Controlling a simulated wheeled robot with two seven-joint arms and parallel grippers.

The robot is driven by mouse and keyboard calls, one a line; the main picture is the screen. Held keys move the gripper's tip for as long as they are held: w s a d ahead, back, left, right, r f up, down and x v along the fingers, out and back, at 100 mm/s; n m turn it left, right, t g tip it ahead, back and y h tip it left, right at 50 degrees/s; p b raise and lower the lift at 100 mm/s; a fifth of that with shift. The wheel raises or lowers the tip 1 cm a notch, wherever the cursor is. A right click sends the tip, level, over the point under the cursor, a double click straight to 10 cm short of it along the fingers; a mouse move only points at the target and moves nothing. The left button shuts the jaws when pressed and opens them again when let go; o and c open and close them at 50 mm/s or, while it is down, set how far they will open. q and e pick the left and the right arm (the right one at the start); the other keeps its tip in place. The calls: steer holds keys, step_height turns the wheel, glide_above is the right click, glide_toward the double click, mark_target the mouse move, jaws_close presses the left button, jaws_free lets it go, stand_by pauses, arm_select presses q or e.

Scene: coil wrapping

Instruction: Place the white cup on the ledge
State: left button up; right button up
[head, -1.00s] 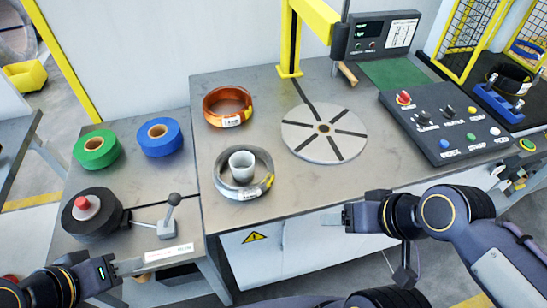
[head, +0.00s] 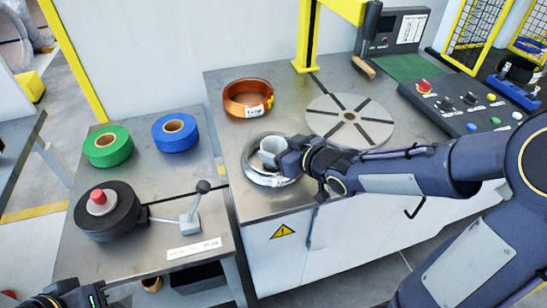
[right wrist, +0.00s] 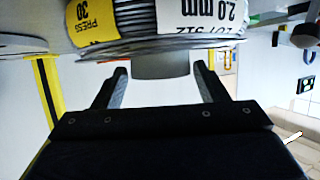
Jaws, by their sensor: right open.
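The white cup (head: 271,148) stands upright inside the ring of the silver wire coil (head: 249,167) near the front left of the steel workbench. My right gripper (head: 284,158) is at the cup's right side, its fingertips partly hidden. In the right wrist view its two fingers (right wrist: 162,72) are spread, with a grey part of what looks like the cup (right wrist: 162,66) between them. The coil (right wrist: 190,22) with its labels fills the top of that view. My left gripper (head: 100,294) is at the bottom left edge, its jaws unclear. I cannot tell which surface is the ledge.
A copper coil (head: 247,97) lies behind the silver one, and a slotted round plate (head: 349,121) to its right. A control panel (head: 470,105) is at the right. Green (head: 108,146) and blue (head: 174,132) rolls and a lever (head: 201,190) are on the left table.

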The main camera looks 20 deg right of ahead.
mark_target(267, 144)
steer(key=x, duration=0.4)
steer(key=shift+w+a+f, duration=0.15)
steer(key=shift+f, duration=0.15)
steer(key=c, duration=0.8)
steer(key=shift+r, duration=0.1)
